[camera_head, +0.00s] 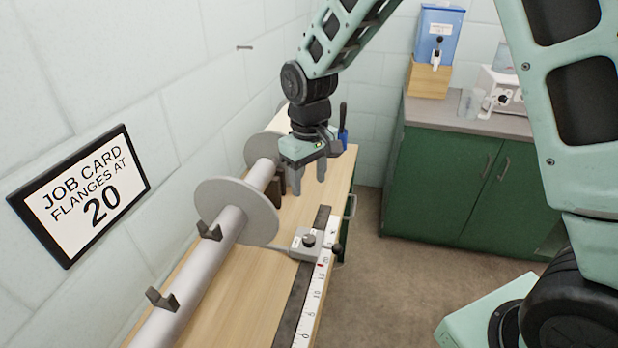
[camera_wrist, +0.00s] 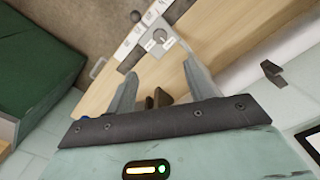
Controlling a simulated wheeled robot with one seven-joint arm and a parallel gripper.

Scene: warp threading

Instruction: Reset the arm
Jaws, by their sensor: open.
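My gripper (camera_head: 308,176) is open and empty. In the head view it hangs above the wooden bench (camera_head: 262,283), to the right of the grey roller. Its two fingers also show apart in the wrist view (camera_wrist: 158,85), with bench surface between them. The grey roller (camera_head: 190,281) carries round flanges; the nearer flange (camera_head: 238,210) shows fully and the farther flange (camera_head: 262,138) is partly hidden. My gripper appears clear of both flanges.
A white ruler (camera_head: 317,290) with a sliding block (camera_head: 304,242) runs along the bench's right edge. Dark brackets (camera_head: 162,298) stand by the roller. A job card (camera_head: 83,193) on the wall reads "flanges at 20". A green cabinet (camera_head: 440,160) stands at the back right, with open floor before it.

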